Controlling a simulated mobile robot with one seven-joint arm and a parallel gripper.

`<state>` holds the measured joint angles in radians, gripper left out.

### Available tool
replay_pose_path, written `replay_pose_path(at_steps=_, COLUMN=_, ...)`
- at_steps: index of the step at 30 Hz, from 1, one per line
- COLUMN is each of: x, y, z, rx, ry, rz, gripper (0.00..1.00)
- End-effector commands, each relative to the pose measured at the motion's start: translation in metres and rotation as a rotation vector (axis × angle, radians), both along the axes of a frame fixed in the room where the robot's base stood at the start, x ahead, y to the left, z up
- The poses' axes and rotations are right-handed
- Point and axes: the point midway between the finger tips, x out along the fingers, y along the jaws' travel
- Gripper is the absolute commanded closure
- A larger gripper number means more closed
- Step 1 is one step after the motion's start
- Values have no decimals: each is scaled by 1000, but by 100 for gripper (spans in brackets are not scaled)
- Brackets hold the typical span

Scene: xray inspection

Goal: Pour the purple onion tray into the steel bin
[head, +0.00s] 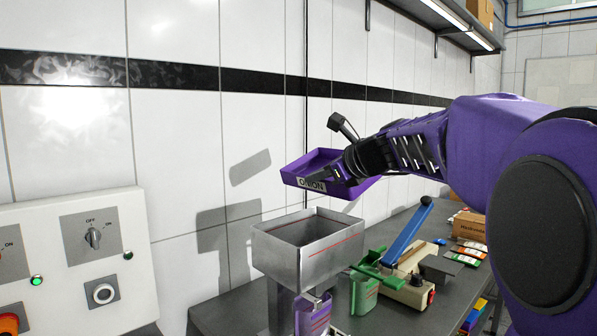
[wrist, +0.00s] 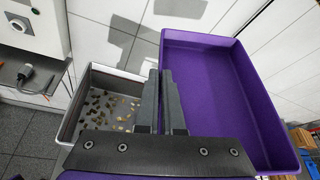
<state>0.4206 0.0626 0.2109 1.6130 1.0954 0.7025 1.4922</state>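The purple tray (head: 315,163) carries a label reading "ONION" and is held in the air, slightly tilted, above and a little right of the steel bin (head: 285,261). My gripper (wrist: 164,98) is shut on the tray's near wall. In the wrist view the tray (wrist: 215,85) fills the right side, and the part of its floor that shows is bare; the fingers hide part of its wall. The steel bin also shows in the wrist view (wrist: 68,132), left of the fingers, with many small tan pieces scattered on its floor.
A control panel (head: 70,262) with knobs and buttons stands at left. A purple container (head: 313,315) sits in front of the bin. A blue-handled tool (head: 406,236), a green item (head: 363,291) and a cardboard box (head: 469,226) occupy the bench to the right. The tiled wall is close behind.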

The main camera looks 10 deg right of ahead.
Motion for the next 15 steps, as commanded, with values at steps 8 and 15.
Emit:
replay_pose_path(at_steps=8, x=1, y=-2, z=17, rx=115, ry=78, rz=-2, gripper=100)
replay_pose_path(at_steps=15, x=2, y=-3, z=26, rx=212, ry=144, rz=-1, gripper=100)
